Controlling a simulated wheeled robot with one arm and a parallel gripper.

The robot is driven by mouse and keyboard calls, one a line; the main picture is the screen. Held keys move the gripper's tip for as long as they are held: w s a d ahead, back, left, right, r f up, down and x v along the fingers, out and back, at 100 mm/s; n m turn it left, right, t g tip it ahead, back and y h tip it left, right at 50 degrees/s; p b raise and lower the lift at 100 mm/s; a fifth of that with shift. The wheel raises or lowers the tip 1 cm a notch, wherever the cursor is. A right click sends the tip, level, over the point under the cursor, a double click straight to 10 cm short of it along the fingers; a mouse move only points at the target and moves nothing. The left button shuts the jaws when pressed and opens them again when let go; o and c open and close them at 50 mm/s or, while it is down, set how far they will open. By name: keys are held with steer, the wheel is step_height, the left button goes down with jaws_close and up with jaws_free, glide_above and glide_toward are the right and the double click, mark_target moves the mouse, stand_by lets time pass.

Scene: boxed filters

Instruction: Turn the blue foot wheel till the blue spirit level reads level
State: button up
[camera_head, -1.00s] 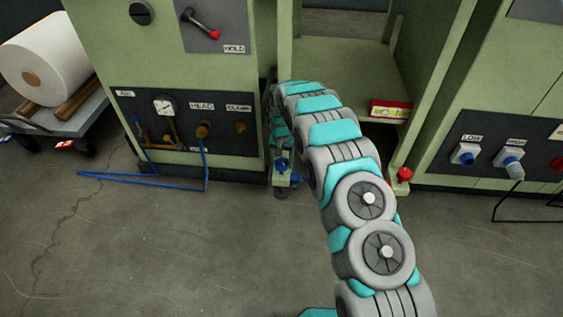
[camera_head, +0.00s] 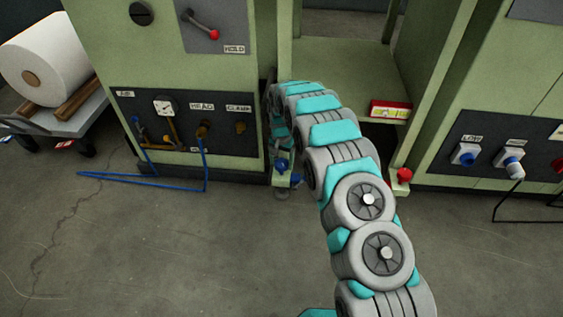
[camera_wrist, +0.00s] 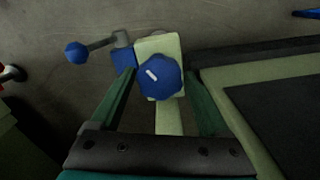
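The blue foot wheel (camera_wrist: 160,78), a faceted knob with a white mark on top, sits on a pale green foot block (camera_wrist: 158,44) in the wrist view. In the head view the wheel (camera_head: 282,166) is small, low beside the machine's left cabinet. My gripper (camera_wrist: 160,73) points down with its two dark green fingers on either side of the wheel. Narrow gaps seem to show between fingers and wheel, so it looks open around it. I cannot make out a blue spirit level or its bubble in either view.
Left of the wheel is a grey lever with a blue ball (camera_wrist: 77,53) and a blue block (camera_wrist: 123,60). A red knob (camera_head: 404,175) stands right of my arm. Blue tubing (camera_head: 140,178) lies on the floor at left. The front floor is clear.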

mark_target(282, 162)
steer(key=shift+o, duration=1.2)
steer(key=shift+r, duration=3.9)
